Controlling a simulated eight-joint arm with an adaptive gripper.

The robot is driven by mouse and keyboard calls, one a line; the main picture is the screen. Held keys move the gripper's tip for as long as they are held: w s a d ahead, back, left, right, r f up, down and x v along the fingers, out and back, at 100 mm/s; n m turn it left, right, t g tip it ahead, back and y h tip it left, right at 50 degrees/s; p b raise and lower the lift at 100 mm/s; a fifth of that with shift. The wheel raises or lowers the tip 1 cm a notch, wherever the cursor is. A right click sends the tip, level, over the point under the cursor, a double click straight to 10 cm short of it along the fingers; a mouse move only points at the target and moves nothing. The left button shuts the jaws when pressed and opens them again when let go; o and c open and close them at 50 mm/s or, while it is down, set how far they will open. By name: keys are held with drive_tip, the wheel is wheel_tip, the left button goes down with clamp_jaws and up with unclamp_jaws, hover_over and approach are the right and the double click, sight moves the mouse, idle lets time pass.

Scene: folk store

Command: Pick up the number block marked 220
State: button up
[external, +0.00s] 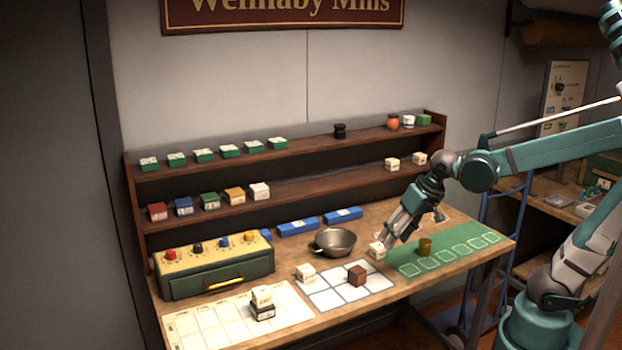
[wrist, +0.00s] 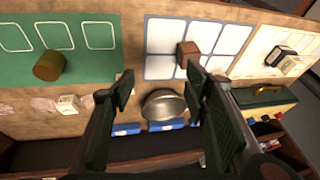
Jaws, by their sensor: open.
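Several cream number blocks are in view, but their markings are too small to read, so I cannot tell which is 220. One cream block (external: 377,250) stands on the table between the grid sheet and the green mat. My gripper (external: 393,238) is open, pointing down just beside and above it. In the wrist view the fingers (wrist: 157,82) are apart with nothing between them, and the left finger hides most of that block. Another cream block (wrist: 68,103) stands behind the green mat. A third cream block (external: 306,273) is at the grid's left edge.
A brown block (external: 356,275) sits on the grid sheet (external: 325,299). A metal bowl (external: 335,242) stands behind it. A brass cylinder (external: 425,247) is on the green mat (external: 462,249). A cream block (external: 262,295) rests on a dark one at front left. Shelves with blocks line the back.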

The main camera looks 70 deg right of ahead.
drive_tip(key=d+f+m+g+p, duration=0.1)
drive_tip(key=d+m, duration=0.4)
drive_tip(key=d, duration=0.6)
drive_tip(key=d+f+m+g+p, duration=0.2)
drive_tip(key=d+m+p, duration=0.4)
drive_tip(key=d, duration=0.5)
drive_tip(key=d+f+m+g+y+p, duration=0.1)
drive_tip(key=d+f+m+p, duration=0.1)
drive_tip(key=d+m, duration=0.4)
drive_tip(key=shift+w+d+f+g+p, duration=0.15)
drive_tip(key=shift+d+p, duration=0.2)
drive_tip(key=shift+d, duration=0.85)
drive_tip(key=shift+w+d+f+g+p, duration=0.15)
drive_tip(key=shift+d+p, duration=0.2)
drive_tip(key=shift+d, duration=0.85)
drive_tip(key=shift+s+d+f+m, duration=0.2)
drive_tip(key=shift+s+d+m, duration=0.05)
drive_tip(key=shift+m, duration=0.05)
drive_tip(key=shift+f, duration=1.3)
drive_tip(key=shift+f, duration=0.1)
drive_tip(key=shift+w+f+b, duration=0.1)
drive_tip(key=shift+f+b, duration=0.45)
drive_tip(key=shift+f, duration=1.95)
